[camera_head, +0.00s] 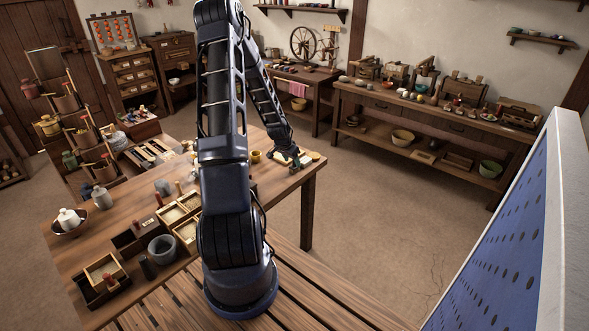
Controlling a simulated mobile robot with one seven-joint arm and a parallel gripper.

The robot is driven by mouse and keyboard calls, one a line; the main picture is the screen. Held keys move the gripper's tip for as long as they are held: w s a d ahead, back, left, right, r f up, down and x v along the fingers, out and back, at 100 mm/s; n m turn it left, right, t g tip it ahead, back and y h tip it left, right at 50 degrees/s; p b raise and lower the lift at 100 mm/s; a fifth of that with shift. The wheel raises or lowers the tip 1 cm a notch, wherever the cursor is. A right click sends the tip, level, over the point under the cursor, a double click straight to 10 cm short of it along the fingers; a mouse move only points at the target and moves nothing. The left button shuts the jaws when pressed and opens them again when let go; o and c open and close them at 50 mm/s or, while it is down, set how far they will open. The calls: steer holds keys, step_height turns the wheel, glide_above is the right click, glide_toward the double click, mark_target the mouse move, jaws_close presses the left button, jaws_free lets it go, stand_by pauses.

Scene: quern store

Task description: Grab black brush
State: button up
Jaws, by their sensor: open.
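My arm reaches from the slatted wooden platform over the near worktable (312,178). My gripper (297,165) is low over the right end of this table, close to its edge. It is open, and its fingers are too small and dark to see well. I cannot make out a black brush for sure. Small dark and greenish shapes lie at the fingertips, but I cannot tell what they are. Part of the tabletop is hidden behind my arm.
The table's left part holds wooden trays (105,270), a grey mortar (162,249) and a white jar (69,218) in a bowl. A long bench (440,125) stands behind, with open floor (375,215) between. A blue perforated panel (500,240) stands at right.

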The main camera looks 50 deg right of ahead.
mark_target(294, 166)
steer(key=shift+x, duration=2.65)
steer(key=shift+a, duration=0.1)
steer(key=c, duration=1.1)
steer(key=shift+o, duration=0.2)
steer(key=shift+r, duration=0.1)
